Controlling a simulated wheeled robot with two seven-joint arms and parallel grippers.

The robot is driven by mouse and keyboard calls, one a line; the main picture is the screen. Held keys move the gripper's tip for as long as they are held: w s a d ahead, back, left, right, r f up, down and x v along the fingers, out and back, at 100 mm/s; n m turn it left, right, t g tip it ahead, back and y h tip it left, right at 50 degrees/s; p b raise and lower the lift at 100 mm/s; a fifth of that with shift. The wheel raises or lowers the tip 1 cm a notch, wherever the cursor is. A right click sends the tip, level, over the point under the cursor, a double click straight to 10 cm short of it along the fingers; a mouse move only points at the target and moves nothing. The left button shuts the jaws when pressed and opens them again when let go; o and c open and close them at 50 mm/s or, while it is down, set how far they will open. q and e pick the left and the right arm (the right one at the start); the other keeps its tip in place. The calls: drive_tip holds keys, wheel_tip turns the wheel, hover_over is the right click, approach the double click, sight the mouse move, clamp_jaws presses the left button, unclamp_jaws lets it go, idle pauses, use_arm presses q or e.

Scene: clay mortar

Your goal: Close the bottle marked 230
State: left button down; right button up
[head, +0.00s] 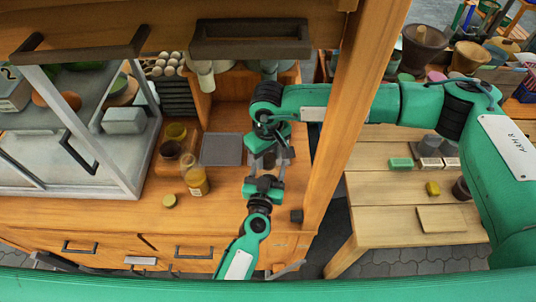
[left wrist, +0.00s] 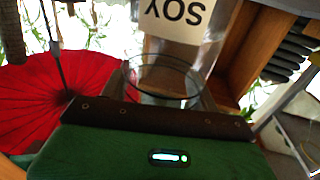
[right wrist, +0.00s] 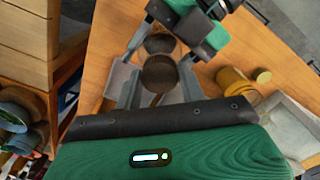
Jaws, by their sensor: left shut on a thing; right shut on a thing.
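My left gripper (head: 264,184) reaches up from the front of the counter and is shut on a clear glass vessel (left wrist: 160,80), whose round rim shows between the fingers in the left wrist view. My right gripper (head: 269,152) hangs from above, just behind it, shut on a dark brown round piece (right wrist: 160,73), seemingly a lid. A second brown round shape (right wrist: 160,43) lies just past it, towards my left gripper in the right wrist view. I cannot tell whether the pieces touch. A yellow bottle (head: 196,181) stands to the left, a yellow lid (head: 169,201) beside it. I cannot read 230 anywhere.
A grey square plate (head: 222,149) lies behind the yellow bottle. More jars (head: 170,148) stand by the metal-framed cabinet (head: 75,140) on the left. A wooden post (head: 350,95) rises to the right. A SOY label (left wrist: 174,14) shows upside down in the left wrist view.

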drive_tip(key=m, duration=3.1)
drive_tip(key=shift+w, duration=0.15)
drive_tip(key=o, duration=1.1)
